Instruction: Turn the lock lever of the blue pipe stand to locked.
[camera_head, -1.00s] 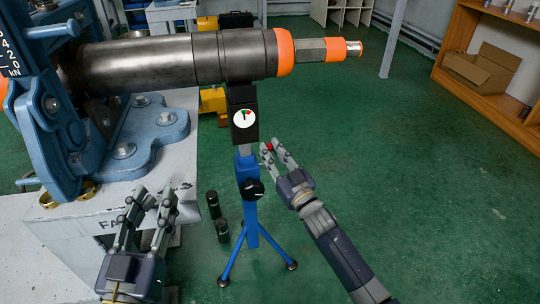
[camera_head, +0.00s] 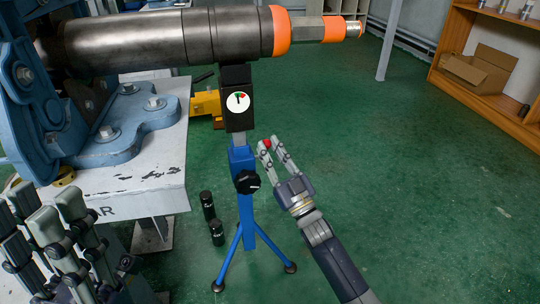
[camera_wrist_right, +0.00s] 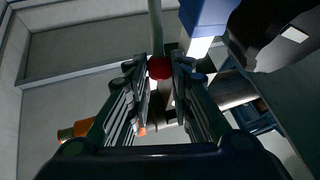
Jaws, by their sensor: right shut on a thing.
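The blue pipe stand (camera_head: 246,205) stands upright on its tripod, with a black head and a round gauge (camera_head: 238,102) under the pipe (camera_head: 160,38). A black knob (camera_head: 248,182) is on its post. The lock lever's red ball end (camera_wrist_right: 159,67) is between my right fingertips in the right wrist view, with a thin grey rod running up from it. My right gripper (camera_head: 272,144) is shut on this lever, right of the post. Its exact angle is hard to read. My left gripper (camera_head: 48,215) is at the lower left, fingers apart, clear of the stand.
A blue vise (camera_head: 110,130) on a white bench (camera_head: 150,185) fills the left. Two black cylinders (camera_head: 208,205) stand on the floor beside the stand. Green floor is open to the right, before a wooden shelf (camera_head: 500,90) with a cardboard box (camera_head: 475,70).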

